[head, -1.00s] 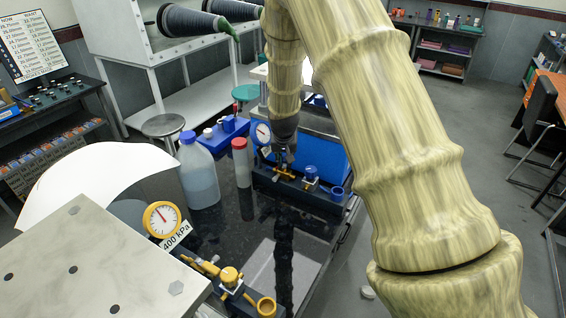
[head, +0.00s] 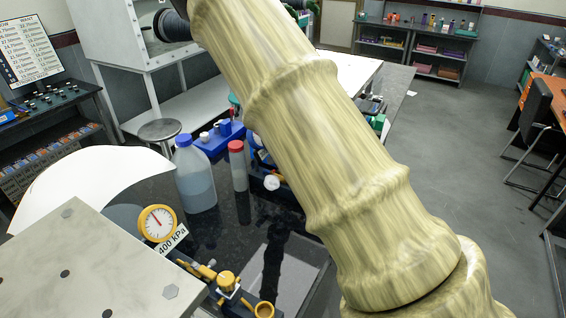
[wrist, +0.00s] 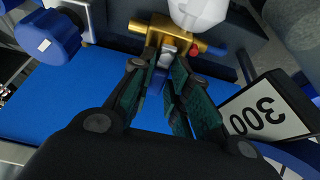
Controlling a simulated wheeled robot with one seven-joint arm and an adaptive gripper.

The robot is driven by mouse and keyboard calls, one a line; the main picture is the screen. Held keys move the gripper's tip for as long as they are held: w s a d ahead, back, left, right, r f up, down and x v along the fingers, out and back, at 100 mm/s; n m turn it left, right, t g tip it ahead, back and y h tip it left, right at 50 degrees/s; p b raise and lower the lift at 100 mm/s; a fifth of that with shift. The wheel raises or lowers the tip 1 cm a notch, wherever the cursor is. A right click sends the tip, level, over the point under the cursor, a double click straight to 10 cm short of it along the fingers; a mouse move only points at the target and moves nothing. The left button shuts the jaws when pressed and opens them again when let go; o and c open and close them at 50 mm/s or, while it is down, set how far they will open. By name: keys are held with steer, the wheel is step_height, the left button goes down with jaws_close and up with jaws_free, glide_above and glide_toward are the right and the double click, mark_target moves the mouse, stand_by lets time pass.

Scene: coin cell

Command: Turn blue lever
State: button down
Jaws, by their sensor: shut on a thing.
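In the wrist view, my gripper (wrist: 168,85) reaches toward a brass valve (wrist: 150,30). Its two dark green-padded fingers are closed around a narrow dark blue lever (wrist: 157,80) below the valve's silver stem (wrist: 168,47). The fingers partly hide the lever. In the head view, my own arm hides the gripper and most of the blue-marked valve station.
In the wrist view, a large blue knob (wrist: 47,35) lies left and a "300" label (wrist: 260,115) right, close to the fingers. In the head view, a yellow gauge (head: 158,223) marked 400 kPa, a blue-capped bottle (head: 196,180) and a red-capped bottle (head: 238,168) stand left.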

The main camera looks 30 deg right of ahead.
steer(key=shift+d, duration=0.1)
steer(key=c, duration=1.4)
jaws_free()
steer(key=shift+s, duration=0.1)
steer(key=shift+o, duration=0.2)
steer(key=v, duration=1.2)
